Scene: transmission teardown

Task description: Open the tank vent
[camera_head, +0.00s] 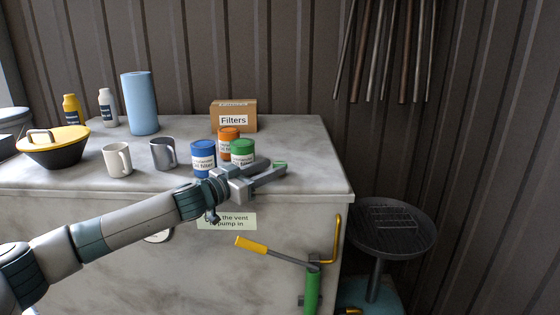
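The tank seems to be the large marble-patterned box (90,178) with a flat top. A pale label (236,221) on its front is partly covered by my arm; it reads "...the vent ...pump in". My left gripper (275,166) is over the front right of the top, its fingers apart. A small green piece (281,164) shows by the fingertips; it may be the vent, and I cannot tell whether the fingers touch it. My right gripper is not in view.
Blue (203,158), orange (229,137) and green (242,151) filter cans stand close behind my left gripper. A yellow-handled lever (252,244) and grill (392,225) are at right.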

